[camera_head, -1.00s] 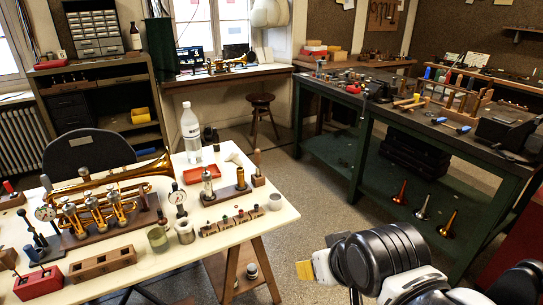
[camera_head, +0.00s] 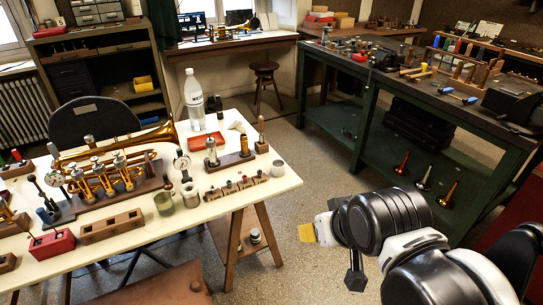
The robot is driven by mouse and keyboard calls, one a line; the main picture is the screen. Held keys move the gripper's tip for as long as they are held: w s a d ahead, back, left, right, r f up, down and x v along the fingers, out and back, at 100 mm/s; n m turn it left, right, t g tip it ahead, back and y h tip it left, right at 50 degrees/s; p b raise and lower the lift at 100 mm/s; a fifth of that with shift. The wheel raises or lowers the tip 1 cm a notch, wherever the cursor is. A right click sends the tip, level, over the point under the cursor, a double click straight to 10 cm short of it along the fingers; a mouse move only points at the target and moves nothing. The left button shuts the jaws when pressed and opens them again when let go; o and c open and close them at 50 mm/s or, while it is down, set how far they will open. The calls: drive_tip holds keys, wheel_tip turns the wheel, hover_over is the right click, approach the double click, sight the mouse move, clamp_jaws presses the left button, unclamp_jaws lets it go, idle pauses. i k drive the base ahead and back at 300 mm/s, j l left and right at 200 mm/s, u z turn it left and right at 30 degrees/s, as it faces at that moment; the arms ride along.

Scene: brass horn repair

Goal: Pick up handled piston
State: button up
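A brass horn (camera_head: 110,151) lies behind a valve assembly on the table. A green workbench (camera_head: 365,120) stands right; floor between is clear.

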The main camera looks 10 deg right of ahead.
sight(260, 127)
drive_tip(key=i+j+z, duration=0.15)
drive_tip(key=i+z, duration=0.25)
drive_tip(key=i, duration=0.15)
drive_tip(key=i+j+z, duration=0.35)
drive_tip(key=i, duration=0.2)
drive_tip(key=i+j+z, duration=0.4)
drive_tip(key=i+j, duration=0.05)
drive_tip(key=i, duration=0.05)
